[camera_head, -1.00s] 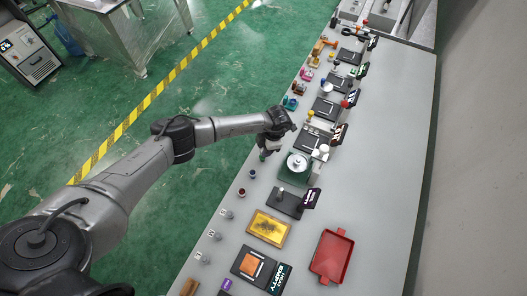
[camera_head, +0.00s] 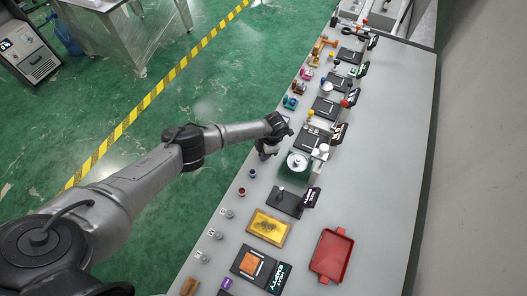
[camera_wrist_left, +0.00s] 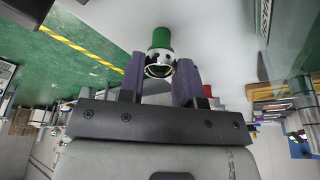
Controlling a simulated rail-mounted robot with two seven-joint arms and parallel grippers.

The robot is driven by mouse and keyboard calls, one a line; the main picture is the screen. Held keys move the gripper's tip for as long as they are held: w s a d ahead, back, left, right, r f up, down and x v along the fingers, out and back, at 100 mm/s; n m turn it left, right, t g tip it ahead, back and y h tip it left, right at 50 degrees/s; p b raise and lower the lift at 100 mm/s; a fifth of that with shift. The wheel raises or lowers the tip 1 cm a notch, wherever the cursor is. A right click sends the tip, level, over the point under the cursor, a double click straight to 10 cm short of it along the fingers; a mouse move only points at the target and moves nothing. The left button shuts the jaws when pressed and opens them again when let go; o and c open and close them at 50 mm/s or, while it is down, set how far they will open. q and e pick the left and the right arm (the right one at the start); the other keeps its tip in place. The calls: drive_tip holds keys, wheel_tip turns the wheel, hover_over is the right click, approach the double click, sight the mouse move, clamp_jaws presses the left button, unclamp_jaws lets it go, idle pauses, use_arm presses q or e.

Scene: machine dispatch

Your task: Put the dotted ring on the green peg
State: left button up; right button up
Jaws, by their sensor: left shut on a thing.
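My left gripper (camera_wrist_left: 159,76) is shut on the dotted ring (camera_wrist_left: 158,58), a white ring with black spots, held between the purple fingertips. The green peg (camera_wrist_left: 161,38) lines up with the ring in the left wrist view, and some green shows inside the ring's opening. I cannot tell whether the ring is around the peg's end or only just above it. In the head view my left gripper (camera_head: 267,150) is low over the table's left edge, hiding the ring and peg. My right gripper is not in view.
Beside the gripper stands a green-based machine with a round silver plate (camera_head: 297,162). Small blue (camera_head: 252,173) and red (camera_head: 241,191) pegs stand along the table's left edge. A yellow tray (camera_head: 268,227) and red tray (camera_head: 332,255) lie nearer.

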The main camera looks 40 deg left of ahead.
use_arm(q)
drive_tip(key=o, duration=0.9)
drive_tip(key=shift+f, duration=0.1)
drive_tip(key=v, duration=1.2)
drive_tip(key=shift+b, duration=0.3)
